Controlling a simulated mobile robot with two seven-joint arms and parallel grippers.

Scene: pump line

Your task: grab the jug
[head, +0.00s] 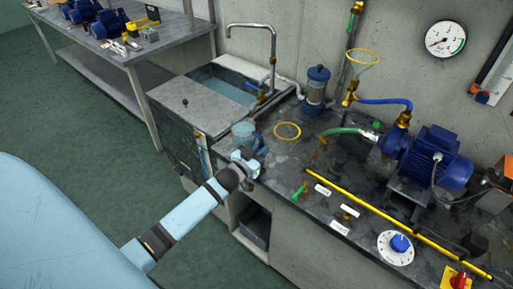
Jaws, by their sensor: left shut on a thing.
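The jug (243,131) is a clear, bluish vessel near the front left of the dark bench top, just right of the sink cabinet. It looks upright. My left arm reaches in from the lower left, and my left gripper (254,157) is at the jug's lower right side, shut on it. The gripper and wrist hide the jug's lower part, so I cannot tell whether its base touches the bench. My right gripper is not in view.
A sink (222,84) with a tall tap (273,50) lies behind the jug. A yellow ring (288,131) lies to its right. A blue pump (433,158), green hose (345,132) and yellow rail (375,213) occupy the bench's right side.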

